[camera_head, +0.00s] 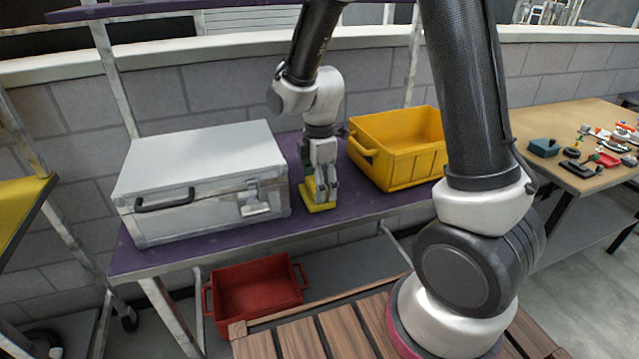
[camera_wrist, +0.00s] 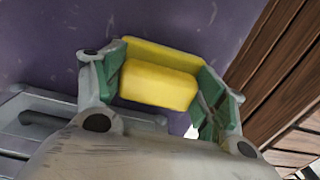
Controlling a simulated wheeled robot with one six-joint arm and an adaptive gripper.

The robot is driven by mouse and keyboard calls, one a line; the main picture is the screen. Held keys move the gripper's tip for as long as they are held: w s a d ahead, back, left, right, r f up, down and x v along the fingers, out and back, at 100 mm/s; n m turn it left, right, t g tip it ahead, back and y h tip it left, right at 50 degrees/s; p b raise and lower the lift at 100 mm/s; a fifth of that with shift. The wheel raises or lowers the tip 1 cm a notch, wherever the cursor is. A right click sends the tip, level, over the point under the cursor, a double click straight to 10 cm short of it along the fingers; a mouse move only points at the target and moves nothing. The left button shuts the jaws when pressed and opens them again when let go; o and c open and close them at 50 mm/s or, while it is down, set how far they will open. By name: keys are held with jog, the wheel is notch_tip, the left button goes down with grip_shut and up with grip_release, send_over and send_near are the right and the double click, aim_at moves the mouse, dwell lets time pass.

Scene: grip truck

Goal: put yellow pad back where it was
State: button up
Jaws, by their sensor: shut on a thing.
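The yellow pad (camera_head: 318,208) is at the purple shelf top (camera_head: 235,240), between a silver case and a yellow crate. My gripper (camera_head: 319,190) points down over it and is shut on it. In the wrist view the yellow pad (camera_wrist: 160,86) sits between the green-lined fingers of my gripper (camera_wrist: 163,80). A wider yellow face shows behind its nearer block. The pad looks low against the purple surface, but I cannot tell whether it touches it. Part of the pad is hidden by the fingers.
The silver case (camera_head: 200,175) stands close on the left. The yellow crate (camera_head: 400,150) stands on the right. A red crate (camera_head: 257,290) is below the shelf, near wooden slats (camera_head: 310,335). A table (camera_head: 575,150) with small items is at far right. Purple surface in front is clear.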

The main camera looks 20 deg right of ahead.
jog(key=shift+f, duration=0.15)
jog(key=o, duration=1.1)
jog(key=shift+c, duration=0.2)
notch_tip(320, 180, up, 12)
jog(key=s+d+r+m+t, duration=0.2)
jog(key=s+d+r+m, duration=0.3)
jog(key=s+d+m, duration=0.2)
jog(key=s+d+r+m+t, duration=0.2)
jog(key=s+d+r+m, duration=0.3)
jog(key=s+m, duration=0.6)
jog(key=shift+s+d+r, duration=0.2)
jog(key=shift+s+d, duration=0.35)
jog(key=shift+d, duration=0.55)
